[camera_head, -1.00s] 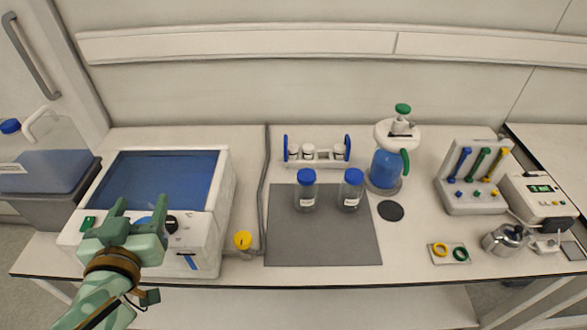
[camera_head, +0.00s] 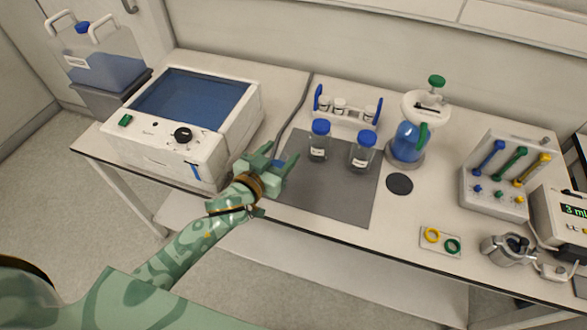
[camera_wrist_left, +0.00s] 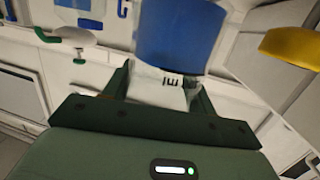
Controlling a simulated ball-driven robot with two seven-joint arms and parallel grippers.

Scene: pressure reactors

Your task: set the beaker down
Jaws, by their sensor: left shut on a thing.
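The beaker (camera_wrist_left: 178,38) fills the upper middle of the left wrist view, with a broad blue part and a paler, labelled part between the jaws. My left gripper (camera_wrist_left: 160,95) is shut on it. I cannot tell there whether the beaker touches anything. My right gripper is in neither view.
Two blue-capped bottles (camera_head: 319,142) (camera_head: 363,152) stand on the mat. A white box with a blue top (camera_head: 190,97) is at left. A rack (camera_head: 345,113) and a blue flask (camera_head: 407,145) stand behind. The mat's front part is clear. A yellow part (camera_wrist_left: 290,47) is close by in the wrist view.

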